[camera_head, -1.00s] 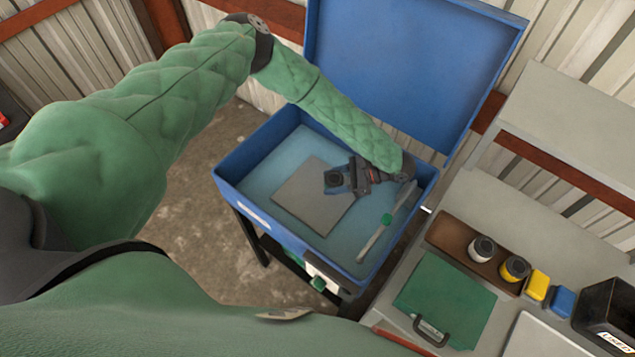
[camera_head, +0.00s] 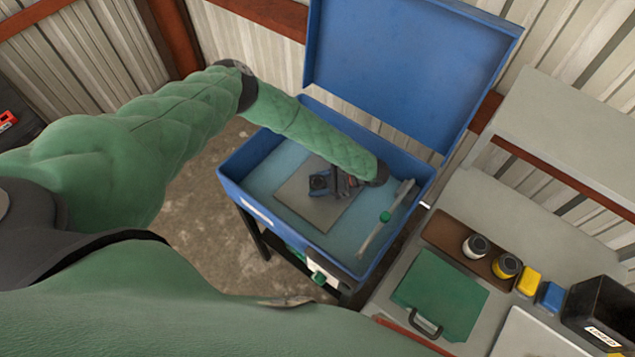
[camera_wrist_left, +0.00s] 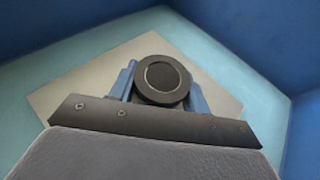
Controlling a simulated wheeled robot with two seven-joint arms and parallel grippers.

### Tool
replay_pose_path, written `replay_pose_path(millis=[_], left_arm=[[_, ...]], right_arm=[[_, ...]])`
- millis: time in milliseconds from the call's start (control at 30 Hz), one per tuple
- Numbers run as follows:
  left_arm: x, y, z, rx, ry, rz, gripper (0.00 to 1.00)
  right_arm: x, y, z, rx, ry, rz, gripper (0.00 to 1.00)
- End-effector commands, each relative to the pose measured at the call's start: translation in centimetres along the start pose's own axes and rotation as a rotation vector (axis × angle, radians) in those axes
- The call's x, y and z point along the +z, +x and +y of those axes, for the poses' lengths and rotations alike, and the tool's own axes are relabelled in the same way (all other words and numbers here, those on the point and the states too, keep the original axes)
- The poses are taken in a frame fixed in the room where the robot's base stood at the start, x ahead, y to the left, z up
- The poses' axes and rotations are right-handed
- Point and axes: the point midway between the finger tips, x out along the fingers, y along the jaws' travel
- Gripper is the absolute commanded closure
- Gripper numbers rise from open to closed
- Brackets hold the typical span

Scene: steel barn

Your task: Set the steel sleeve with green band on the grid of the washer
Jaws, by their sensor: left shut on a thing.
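My left gripper (camera_head: 322,184) is inside the open blue washer (camera_head: 240,195), over the grey square grid (camera_head: 325,214). It is shut on a short round piece with a dark ring-shaped top, taken as the steel sleeve (camera_wrist_left: 162,78). In the left wrist view, the blue fingers hold it from both sides, and the pale grid (camera_wrist_left: 75,92) shows behind it. My right gripper is not in view.
A brush with a green collar (camera_head: 385,217) lies along the washer's right side. The raised lid (camera_head: 410,70) stands behind. On the right bench are a green case (camera_head: 440,295), a brown tray (camera_head: 450,237) with two cylinders, yellow and blue blocks, and a black bin (camera_head: 600,310).

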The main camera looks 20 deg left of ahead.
Motion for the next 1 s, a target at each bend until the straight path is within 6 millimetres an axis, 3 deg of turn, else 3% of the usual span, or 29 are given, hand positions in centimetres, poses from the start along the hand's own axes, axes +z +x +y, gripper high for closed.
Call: replay_pose_path(millis=[400,433,500,533,867,1000], left_arm=[[-0.4,0.1,0.0,0.0,0.0,0.0,0.83],[-0.3,0.1,-0.1,0.0,0.0,0.0,0.47],[-0.3,0.1,-0.1,0.0,0.0,0.0,0.33],[-0.3,0.1,0.0,0.0,0.0,0.0,0.31],[0.0,0.0,-0.1,-0.001,0.0,0.0,0.31],[-0.3,-1.4,-0.1,-0.003,-0.001,0.002,0.31]], right_arm=[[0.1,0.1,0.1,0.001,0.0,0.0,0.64],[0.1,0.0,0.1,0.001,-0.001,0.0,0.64],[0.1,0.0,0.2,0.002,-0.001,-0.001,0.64],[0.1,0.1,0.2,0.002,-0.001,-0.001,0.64],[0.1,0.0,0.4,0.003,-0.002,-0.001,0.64],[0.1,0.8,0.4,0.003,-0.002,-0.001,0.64]])
